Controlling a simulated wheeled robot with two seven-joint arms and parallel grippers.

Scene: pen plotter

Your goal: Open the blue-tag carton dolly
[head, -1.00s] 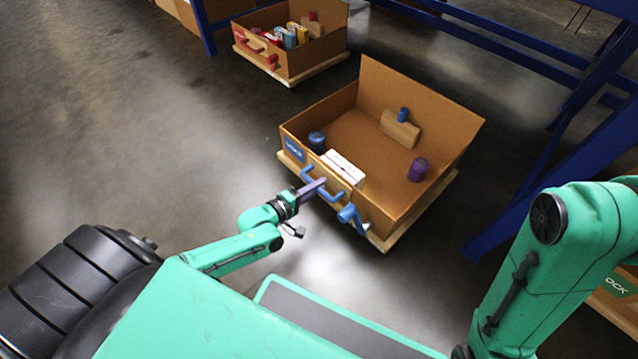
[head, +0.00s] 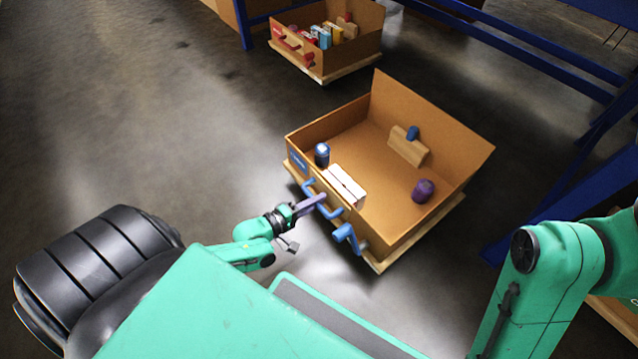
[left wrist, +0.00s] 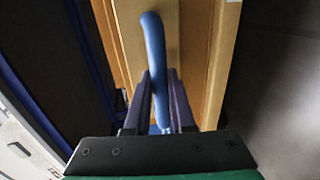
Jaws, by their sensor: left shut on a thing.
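The blue-tag carton dolly (head: 400,238) is an open-topped brown carton on a pale wooden base, in the middle of the head view. A blue tag (head: 298,161) is on its left front corner. A blue handle (head: 322,194) sticks out from its front face. My left gripper (head: 318,200) is shut on this handle. In the left wrist view the blue handle (left wrist: 154,50) stands between the two fingers (left wrist: 160,98). The fingertips partly hide the handle in the head view. My right arm shows at the right, but its gripper is out of view.
The carton holds a dark blue canister (head: 322,154), white boxes (head: 345,186), a purple canister (head: 423,191) and a wooden block with a blue knob (head: 408,147). A red-handled carton (head: 316,62) stands behind. Blue rack beams (head: 540,67) run at the right. The floor at left is clear.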

